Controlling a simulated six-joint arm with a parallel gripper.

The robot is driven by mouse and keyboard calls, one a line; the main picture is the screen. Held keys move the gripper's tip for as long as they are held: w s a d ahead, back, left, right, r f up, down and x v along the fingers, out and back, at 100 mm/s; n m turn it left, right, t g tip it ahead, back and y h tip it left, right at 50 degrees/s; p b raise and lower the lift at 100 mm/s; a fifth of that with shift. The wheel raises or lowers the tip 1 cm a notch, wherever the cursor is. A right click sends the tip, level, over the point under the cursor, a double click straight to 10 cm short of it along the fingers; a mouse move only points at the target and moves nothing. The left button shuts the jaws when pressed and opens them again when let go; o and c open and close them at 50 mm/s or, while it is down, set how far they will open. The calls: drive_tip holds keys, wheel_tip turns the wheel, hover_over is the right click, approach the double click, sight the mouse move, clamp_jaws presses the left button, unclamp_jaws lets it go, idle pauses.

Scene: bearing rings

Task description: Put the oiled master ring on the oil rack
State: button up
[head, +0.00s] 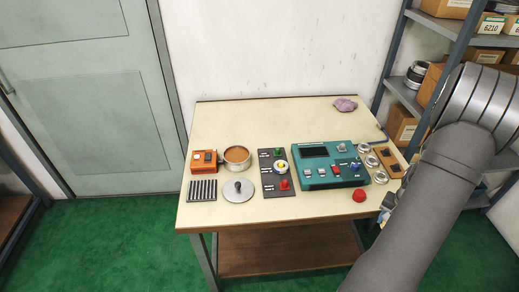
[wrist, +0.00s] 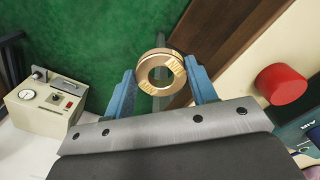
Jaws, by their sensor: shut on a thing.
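In the head view my arm covers the gripper and ring, at the table's right front corner. I cannot tell whether the ring is oiled. A slatted dark rack (head: 202,190), which looks like the oil rack, lies at the table's left front, far from my gripper.
On the table (head: 262,115) are an orange box (head: 203,161), brown-filled pot (head: 237,154), lid (head: 239,190), dark button panel (head: 278,186), teal instrument (head: 312,176), several silver rings (head: 371,161) and red cap (head: 359,195). A purple cloth (head: 345,104) lies behind. Shelving stands right. The table's back is mostly clear.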

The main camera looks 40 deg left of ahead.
drive_tip(key=shift+w+r, duration=0.1)
drive_tip(key=w+a+r+m, duration=0.1)
drive_tip(key=w+r, duration=0.4)
drive_tip(key=r, duration=0.3)
drive_tip(key=w+a+r, duration=0.2)
drive_tip(key=a+r, duration=0.5)
drive_tip(key=a, duration=0.4)
drive_tip(key=s+a+f+n, duration=0.1)
drive_tip(key=s+a+n, duration=0.25)
drive_tip(key=a, duration=0.75)
drive_tip(key=s+a+f+n, duration=0.15)
drive_tip(key=s+a, duration=0.25)
drive_tip(key=a, duration=0.7)
drive_tip(key=s+a+f+n, duration=0.1)
drive_tip(key=s+a+n, duration=0.1)
drive_tip(key=s+a, duration=0.6)
drive_tip(key=s+a+f+n, duration=0.1)
drive_tip(key=s+a+n, duration=0.2)
drive_tip(key=s+a, duration=0.5)
drive_tip(key=s+a+f+n, duration=0.1)
drive_tip(key=s+a+n, duration=0.2)
drive_tip(key=s+a, duration=0.5)
drive_tip(key=shift+s+f, duration=0.2)
drive_tip(key=shift+s, duration=2.2)
drive_tip(key=shift+f, duration=1.8)
